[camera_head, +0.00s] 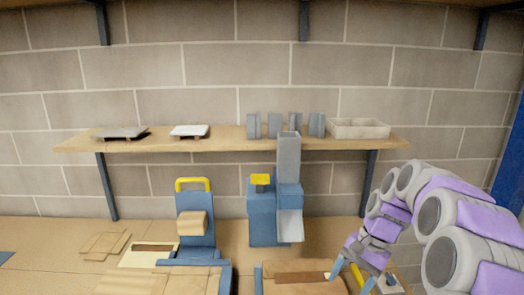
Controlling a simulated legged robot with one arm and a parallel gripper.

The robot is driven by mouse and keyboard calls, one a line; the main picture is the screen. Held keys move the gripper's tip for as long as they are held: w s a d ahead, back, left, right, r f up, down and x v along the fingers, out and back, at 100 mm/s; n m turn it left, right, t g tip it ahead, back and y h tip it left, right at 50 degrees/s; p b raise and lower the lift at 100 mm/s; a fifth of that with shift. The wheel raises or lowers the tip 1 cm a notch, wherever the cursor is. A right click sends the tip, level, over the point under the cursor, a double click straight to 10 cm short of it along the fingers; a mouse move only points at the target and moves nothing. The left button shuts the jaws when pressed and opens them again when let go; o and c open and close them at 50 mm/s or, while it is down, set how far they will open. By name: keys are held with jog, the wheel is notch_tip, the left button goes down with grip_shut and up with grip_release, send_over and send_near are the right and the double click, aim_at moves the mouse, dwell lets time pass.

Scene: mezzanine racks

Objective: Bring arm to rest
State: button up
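My arm, purple and grey, comes in from the right edge and bends down to the lower right. My gripper (348,283) points down there, in front of the wall shelf and over the right end of the bench. Its two fingers are spread apart, so it looks open. A yellow bar (357,278) shows between or behind the fingers; I cannot tell whether it touches them. The fingertips lie close to the right side of a brown-topped blue tray (300,278).
A blue machine (262,218) with a grey chute stands mid-bench, left of my gripper. A blue dispenser (196,238) with a yellow handle stands farther left, near flat cardboard (105,245). A wooden shelf (225,143) above holds trays, grey blocks and a pale bin (358,128).

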jog(key=s+a+n+h+b, duration=0.15)
jog(key=s+a, duration=0.25)
jog(key=s, duration=0.4)
jog(key=s+a+n+h, duration=0.1)
jog(key=s+a+n, duration=0.2)
jog(key=s, duration=0.5)
jog(key=s+f+n+h, duration=0.1)
jog(key=s+f, duration=0.2)
jog(key=s, duration=0.4)
jog(key=s+f+n, duration=0.2)
jog(key=s+f, duration=0.1)
jog(key=s, duration=0.5)
jog(key=shift+s+h+b, duration=0.2)
jog(key=shift+h+b, duration=0.1)
jog(key=shift+h, duration=0.05)
